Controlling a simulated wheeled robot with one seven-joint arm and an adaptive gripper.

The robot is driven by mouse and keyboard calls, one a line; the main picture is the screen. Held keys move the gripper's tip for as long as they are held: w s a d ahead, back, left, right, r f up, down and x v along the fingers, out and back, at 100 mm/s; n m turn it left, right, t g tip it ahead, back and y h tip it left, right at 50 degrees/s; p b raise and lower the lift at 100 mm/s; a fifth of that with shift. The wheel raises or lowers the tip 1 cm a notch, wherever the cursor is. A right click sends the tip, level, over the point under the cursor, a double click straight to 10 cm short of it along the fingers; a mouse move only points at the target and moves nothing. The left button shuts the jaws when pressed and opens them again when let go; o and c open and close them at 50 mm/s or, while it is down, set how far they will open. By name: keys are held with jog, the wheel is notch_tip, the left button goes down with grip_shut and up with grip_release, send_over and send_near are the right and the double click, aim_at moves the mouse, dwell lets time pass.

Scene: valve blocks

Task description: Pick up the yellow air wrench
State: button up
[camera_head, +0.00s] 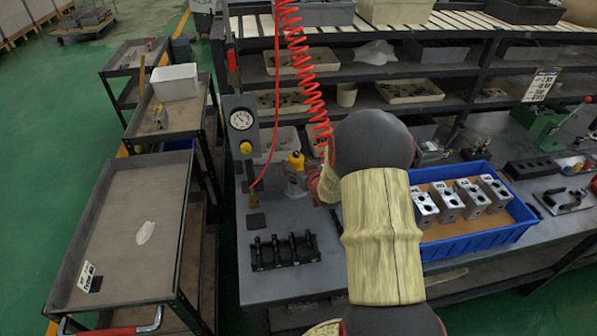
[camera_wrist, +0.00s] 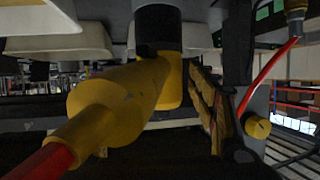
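The yellow air wrench (camera_head: 296,160) stands near the back left of the grey workbench, just left of my forearm in the head view. In the wrist view, the yellow air wrench (camera_wrist: 120,100) is large and close, left of centre. Its dark section is at the top of that picture, and a red hose (camera_wrist: 42,160) leaves its yellow end at lower left. My gripper is mostly hidden behind my arm in the head view, close to the wrench.
A red coiled hose (camera_head: 303,70) hangs over the bench. A gauge panel (camera_head: 241,121) with a yellow knob stands left of the wrench. A black block rack (camera_head: 284,251) lies in front. A blue tray (camera_head: 480,241) of metal valve blocks is at right. Trolleys (camera_head: 120,245) stand left.

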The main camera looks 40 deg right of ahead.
jog(key=c, duration=1.4)
jog(key=shift+w+r, duration=0.1)
jog(key=shift+r, duration=0.1)
jog(key=shift+c, duration=0.2)
